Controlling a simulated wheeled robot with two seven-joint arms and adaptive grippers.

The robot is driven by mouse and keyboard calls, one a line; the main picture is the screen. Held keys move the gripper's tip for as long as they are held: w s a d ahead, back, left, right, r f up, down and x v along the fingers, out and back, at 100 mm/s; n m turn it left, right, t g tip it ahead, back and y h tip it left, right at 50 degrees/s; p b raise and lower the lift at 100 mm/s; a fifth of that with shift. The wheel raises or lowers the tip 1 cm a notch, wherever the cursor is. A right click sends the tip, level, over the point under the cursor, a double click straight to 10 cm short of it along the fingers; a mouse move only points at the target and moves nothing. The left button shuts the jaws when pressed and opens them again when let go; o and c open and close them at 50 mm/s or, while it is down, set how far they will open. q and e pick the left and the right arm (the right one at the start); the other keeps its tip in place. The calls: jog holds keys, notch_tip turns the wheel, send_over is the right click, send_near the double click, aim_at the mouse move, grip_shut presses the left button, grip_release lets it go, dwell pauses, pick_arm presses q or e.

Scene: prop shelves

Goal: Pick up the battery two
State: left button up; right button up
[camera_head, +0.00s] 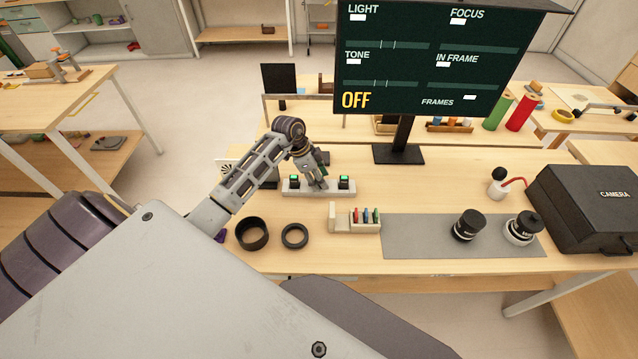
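A pale charger strip (330,190) lies on the table left of centre. A dark block with a green light (294,183) stands on its left part, and a like block (344,182) on its right part; these look like batteries. No label tells which is battery two. My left gripper (318,183) points down at the middle of the strip, between the two blocks. Its fingers are small and look close together, and hide the strip's middle; I cannot tell whether they hold a battery. My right gripper is not in view.
Two black rings (252,233) (295,236) and a small holder with coloured cards (366,217) stand in front. A grey mat (410,237) bears two lenses (468,225) (520,229). A black camera case (590,210) stands right. A monitor (430,60) reading OFF stands behind.

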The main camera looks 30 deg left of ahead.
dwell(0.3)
pick_arm(q)
jog(key=shift+c, duration=0.7)
grip_shut()
jog(key=shift+r, duration=0.15)
jog(key=shift+r+b, duration=0.3)
jog(key=shift+r, duration=4.6)
